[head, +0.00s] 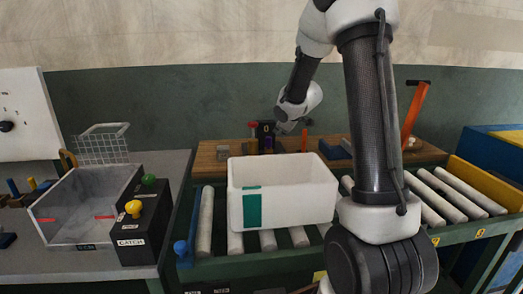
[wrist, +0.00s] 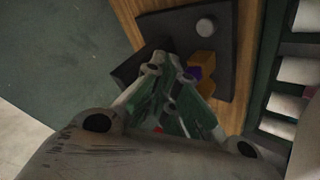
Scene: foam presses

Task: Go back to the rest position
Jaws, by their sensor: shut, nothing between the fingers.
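My gripper (wrist: 168,66) shows in the wrist view with its fingers drawn together and nothing held between them. Beyond the fingertips is a dark plate (wrist: 218,16) with a round grey knob (wrist: 206,27). I cannot tell whether the fingers touch anything. In the head view my arm reaches over the rollers, and its wrist end hangs by a black device (head: 266,131) on the wooden bench (head: 209,158). The fingers are hard to make out there.
A white bin (head: 302,205) with a green patch stands on the roller conveyor (head: 206,222). On the left, a clear-sided box (head: 75,225) and a black control box (head: 143,240) stand on a grey table. An orange lever (head: 413,110) rises at the right.

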